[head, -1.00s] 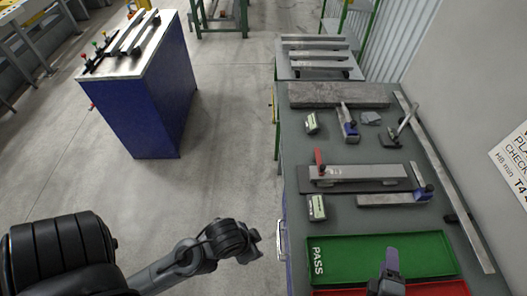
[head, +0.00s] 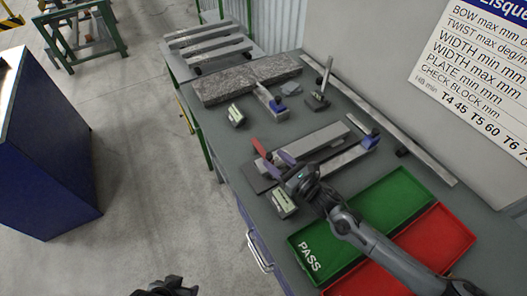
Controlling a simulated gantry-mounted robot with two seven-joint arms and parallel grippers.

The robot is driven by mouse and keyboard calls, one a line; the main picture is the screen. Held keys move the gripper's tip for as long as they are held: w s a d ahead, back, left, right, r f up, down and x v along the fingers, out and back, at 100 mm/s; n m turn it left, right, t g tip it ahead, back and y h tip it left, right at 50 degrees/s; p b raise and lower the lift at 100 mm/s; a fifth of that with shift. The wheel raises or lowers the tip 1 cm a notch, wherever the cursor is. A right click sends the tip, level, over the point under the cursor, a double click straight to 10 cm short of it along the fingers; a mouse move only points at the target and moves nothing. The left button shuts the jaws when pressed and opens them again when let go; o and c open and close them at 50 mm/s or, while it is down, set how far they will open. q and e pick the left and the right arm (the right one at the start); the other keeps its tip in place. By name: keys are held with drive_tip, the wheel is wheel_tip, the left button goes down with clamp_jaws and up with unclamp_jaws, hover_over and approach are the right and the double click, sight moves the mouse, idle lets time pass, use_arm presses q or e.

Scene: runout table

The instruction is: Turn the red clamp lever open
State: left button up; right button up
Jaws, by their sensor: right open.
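The red clamp lever (head: 259,146) stands up at the left end of a grey metal bar fixture (head: 312,141) on the bench. My right gripper (head: 278,164) is over that end of the fixture, with its two purple fingers apart and nothing between them. The lever is just beyond the fingers, toward the upper left, and seems apart from them. The gripper and wrist hide the lower part of the fixture's left end. Of my left arm only a dark part shows at the bottom edge; its fingers are not visible.
A gauge box (head: 283,203) sits close below my right gripper; another (head: 236,116) stands farther back. A green PASS tray (head: 396,196) and a red tray (head: 437,238) lie under my right forearm. A granite slab (head: 247,78) and a long straight bar (head: 398,131) edge the bench.

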sight(265, 152)
drive_tip(key=shift+x, duration=2.75)
clamp_jaws()
